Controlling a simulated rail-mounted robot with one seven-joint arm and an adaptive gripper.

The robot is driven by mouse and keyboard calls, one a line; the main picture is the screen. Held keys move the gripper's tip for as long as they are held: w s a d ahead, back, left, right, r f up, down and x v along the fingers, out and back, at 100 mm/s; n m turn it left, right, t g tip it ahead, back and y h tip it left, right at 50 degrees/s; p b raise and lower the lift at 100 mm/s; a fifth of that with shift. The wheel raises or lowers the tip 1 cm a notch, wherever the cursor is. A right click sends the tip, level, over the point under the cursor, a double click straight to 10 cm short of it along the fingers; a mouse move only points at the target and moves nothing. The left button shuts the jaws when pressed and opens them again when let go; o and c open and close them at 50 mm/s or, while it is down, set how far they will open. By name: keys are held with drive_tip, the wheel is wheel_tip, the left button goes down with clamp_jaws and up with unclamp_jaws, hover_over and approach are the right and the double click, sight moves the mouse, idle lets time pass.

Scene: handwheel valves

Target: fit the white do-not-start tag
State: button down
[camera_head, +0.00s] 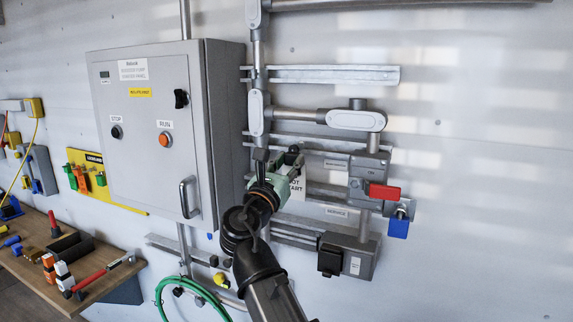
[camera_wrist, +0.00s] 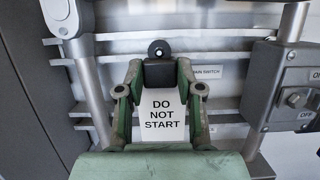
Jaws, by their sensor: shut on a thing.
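The white do-not-start tag (camera_wrist: 162,115) is between my gripper's fingers in the wrist view, its lettering upright and facing the camera. My gripper (camera_wrist: 160,73) is shut at the dark block at the tag's top; a dark ring with a hole sticks up above it. In the head view my gripper (camera_head: 289,160) and part of the white tag (camera_head: 298,186) are in front of the rails, left of the grey main switch box (camera_head: 362,168). That box has a red handle (camera_head: 384,192), and a blue padlock (camera_head: 398,228) hangs below it. The tag is apart from the handle.
A grey control cabinet (camera_head: 150,125) stands left of my arm. A grey socket box (camera_head: 350,258) is below the switch box. Conduits and metal rails run behind my gripper. A bench (camera_head: 50,283) with tools and padlocks is at lower left. The wall at right is clear.

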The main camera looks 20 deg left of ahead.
drive_tip(key=shift+w+d, duration=0.1)
drive_tip(key=shift+w, duration=1)
drive_tip(key=c, duration=0.7)
unclamp_jaws()
drive_tip(key=shift+s, duration=0.1)
drive_tip(key=v, duration=1.2)
